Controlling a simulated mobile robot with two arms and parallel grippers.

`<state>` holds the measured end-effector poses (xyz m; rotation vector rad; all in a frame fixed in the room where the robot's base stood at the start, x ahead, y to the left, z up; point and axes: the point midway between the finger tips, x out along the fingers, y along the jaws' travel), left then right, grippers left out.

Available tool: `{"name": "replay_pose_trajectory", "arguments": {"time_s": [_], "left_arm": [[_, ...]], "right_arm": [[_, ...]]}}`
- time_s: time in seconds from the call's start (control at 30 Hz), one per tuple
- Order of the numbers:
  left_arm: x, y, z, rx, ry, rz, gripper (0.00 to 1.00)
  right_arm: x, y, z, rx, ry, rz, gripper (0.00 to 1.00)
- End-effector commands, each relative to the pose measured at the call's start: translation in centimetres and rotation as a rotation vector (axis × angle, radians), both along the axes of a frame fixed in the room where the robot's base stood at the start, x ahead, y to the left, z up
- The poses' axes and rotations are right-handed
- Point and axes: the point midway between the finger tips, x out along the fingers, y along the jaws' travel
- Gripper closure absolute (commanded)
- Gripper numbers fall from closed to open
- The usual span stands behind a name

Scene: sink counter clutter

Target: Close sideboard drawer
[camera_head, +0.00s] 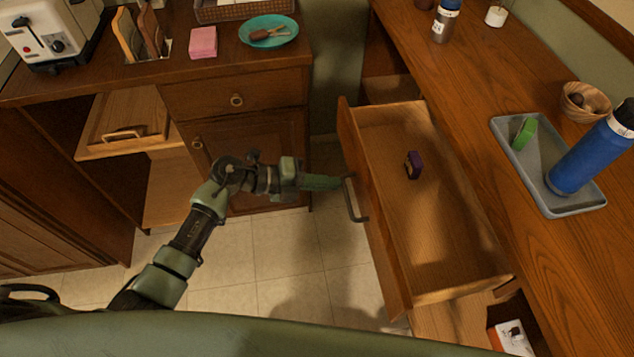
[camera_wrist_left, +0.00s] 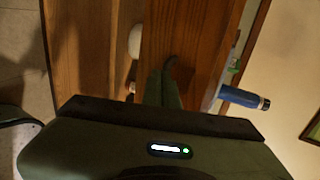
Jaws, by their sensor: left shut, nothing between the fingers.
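The sideboard drawer (camera_head: 430,210) is pulled well out from under the wooden counter on the right. My right gripper is in neither view.
The counter on the right holds a grey tray (camera_head: 530,190) with a blue bottle (camera_head: 588,155) and a green item, plus a wooden bowl (camera_head: 585,100). The left cabinet holds a toaster (camera_head: 45,35) and a teal plate (camera_head: 268,31). Tiled floor (camera_head: 285,260) lies clear between.

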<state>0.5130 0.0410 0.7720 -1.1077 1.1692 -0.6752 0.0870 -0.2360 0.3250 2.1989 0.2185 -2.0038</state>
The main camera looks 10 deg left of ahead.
Motion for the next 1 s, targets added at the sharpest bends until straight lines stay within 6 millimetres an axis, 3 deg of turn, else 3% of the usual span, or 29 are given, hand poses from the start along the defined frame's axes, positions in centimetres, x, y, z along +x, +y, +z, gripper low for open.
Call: {"name": "replay_pose_trajectory", "arguments": {"time_s": [0.6,0.8,1.0], "left_arm": [[4.8,-15.0,0.1,-0.002,-0.001,-0.002,1.00],[6.0,-18.3,0.0,-0.001,-0.001,-0.001,1.00],[6.5,-20.1,0.0,0.000,0.000,0.000,1.00]], "right_arm": [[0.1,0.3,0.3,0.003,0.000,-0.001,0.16],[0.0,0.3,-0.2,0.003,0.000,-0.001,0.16],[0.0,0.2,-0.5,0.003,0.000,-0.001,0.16]]}}
